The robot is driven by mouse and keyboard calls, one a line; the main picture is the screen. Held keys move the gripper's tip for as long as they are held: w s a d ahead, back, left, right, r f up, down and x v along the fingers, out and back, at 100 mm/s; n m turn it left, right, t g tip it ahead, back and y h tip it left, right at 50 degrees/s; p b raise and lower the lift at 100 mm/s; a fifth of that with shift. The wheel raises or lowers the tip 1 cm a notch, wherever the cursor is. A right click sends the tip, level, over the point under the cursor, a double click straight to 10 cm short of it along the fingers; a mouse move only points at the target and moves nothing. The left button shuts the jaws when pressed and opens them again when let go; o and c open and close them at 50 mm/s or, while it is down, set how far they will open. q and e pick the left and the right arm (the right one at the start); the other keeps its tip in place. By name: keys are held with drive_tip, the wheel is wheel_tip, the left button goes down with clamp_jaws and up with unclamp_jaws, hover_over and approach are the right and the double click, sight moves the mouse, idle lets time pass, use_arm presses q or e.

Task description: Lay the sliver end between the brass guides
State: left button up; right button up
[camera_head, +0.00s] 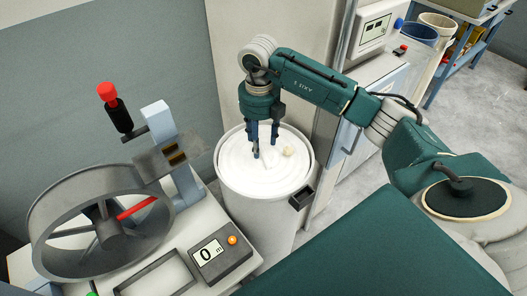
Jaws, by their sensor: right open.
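The white sliver (243,176) lies coiled in a tall round off-white can (262,222) in the middle of the head view. A small cream-coloured lump (289,151), which looks like the sliver end, sits on top of the coil right of centre. My right gripper (266,147) points down over the can, with its dark blue fingers apart and empty. Its fingertips are just left of the lump; whether they touch the coil I cannot tell. The brass guides (175,154) are two small yellowish pieces on a grey bracket left of the can. My left gripper is out of view.
A grey reel (97,222) with a red bar stands left, on a pale machine bench. A red-topped black handle (116,108) rises behind it. A counter box (221,252) showing 0 sits in front. A cabinet and blue shelving (447,72) stand at right.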

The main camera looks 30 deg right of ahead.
drive_tip(key=f, duration=0.2)
drive_tip(key=f+p, duration=0.1)
drive_tip(key=shift+d+f, duration=0.35)
drive_tip(key=shift+f+p, duration=0.3)
drive_tip(key=shift+f, duration=0.05)
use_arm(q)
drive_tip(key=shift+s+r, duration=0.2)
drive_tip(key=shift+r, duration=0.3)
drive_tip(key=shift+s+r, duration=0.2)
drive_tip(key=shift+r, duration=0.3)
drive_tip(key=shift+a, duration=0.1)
use_arm(e)
drive_tip(key=shift+c, duration=0.5)
drive_tip(key=c, duration=1)
drive_tip(key=shift+c, duration=0.2)
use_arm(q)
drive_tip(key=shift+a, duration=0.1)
use_arm(e)
wheel_tip(320, 180, up, 11)
drive_tip(key=b, duration=0.3)
drive_tip(key=shift+w, duration=0.15)
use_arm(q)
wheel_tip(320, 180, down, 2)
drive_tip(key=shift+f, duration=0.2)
use_arm(e)
wheel_tip(320, 180, up, 9)
hover_over(262, 152)
